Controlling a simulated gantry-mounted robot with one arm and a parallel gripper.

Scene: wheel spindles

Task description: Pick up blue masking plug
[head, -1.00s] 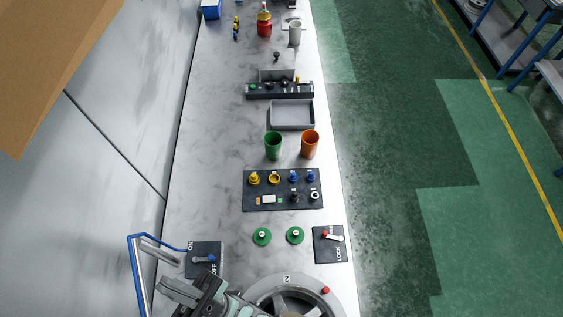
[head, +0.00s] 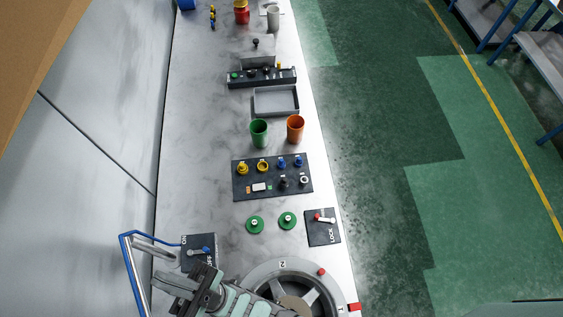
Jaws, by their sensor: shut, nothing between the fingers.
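Two blue masking plugs stand side by side in the back row of a dark board (head: 240,191) on the bench. One blue plug (head: 282,162) is left of the other blue plug (head: 299,160), which is near the board's right back corner. My gripper (head: 178,286) is at the bottom left, beside the ON/OFF switch plate and the wheel, well short of the board. It is shut and holds nothing.
Yellow plugs (head: 243,168) and small dark parts share the board. Green discs (head: 255,224), a LOCK plate (head: 323,228) and a wheel (head: 262,272) lie nearer. Green (head: 259,134) and orange cups (head: 295,130) stand behind. A blue-silver rail (head: 130,270) is at left.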

